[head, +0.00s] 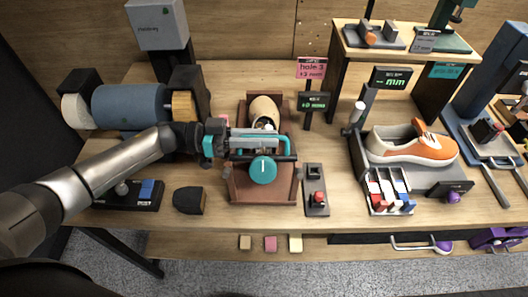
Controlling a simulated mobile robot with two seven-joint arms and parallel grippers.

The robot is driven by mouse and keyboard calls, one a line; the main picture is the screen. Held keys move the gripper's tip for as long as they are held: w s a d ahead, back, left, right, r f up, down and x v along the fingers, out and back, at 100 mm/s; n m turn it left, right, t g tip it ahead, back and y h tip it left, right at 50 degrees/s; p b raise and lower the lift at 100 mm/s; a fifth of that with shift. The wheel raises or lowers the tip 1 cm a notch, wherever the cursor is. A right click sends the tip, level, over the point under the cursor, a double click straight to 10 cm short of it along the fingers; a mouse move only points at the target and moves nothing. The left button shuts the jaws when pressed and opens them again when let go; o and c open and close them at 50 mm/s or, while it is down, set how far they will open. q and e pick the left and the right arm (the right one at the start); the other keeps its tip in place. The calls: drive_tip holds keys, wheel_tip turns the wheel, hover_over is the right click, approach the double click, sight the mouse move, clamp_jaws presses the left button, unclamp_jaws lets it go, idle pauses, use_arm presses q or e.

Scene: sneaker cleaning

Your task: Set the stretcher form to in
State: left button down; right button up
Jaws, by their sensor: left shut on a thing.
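The stretcher stands mid-bench on a brown base (233,188), with a tan rounded form (265,108) at its back end. A round teal knob (263,170) with a white mark faces me at the front, below a dark crossbar (290,158). My left gripper (284,145) reaches in from the left over the stretcher, between form and knob. It is shut on the stretcher, apparently at the crossbar; the fingers partly hide the contact. The form's near part is hidden under the gripper. My right gripper is not in view.
A pink "hole 3" sign (311,68) and a small display (314,101) stand behind the stretcher. A small red-button panel (316,190) is close on its right. An orange and white sneaker (412,145) sits farther right. A blue roller machine (130,105) stands at left.

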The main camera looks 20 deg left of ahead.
use_arm(q)
drive_tip(key=shift+w+a+f+b, duration=0.3)
drive_tip(key=shift+w+f+b, duration=0.45)
drive_tip(key=shift+w, duration=0.2)
drive_tip(key=shift+r, duration=0.1)
drive_tip(key=c, duration=0.9)
unclamp_jaws()
drive_tip(key=b+v, duration=0.2)
drive_tip(key=v, duration=1.3)
drive_tip(key=shift+a, duration=0.15)
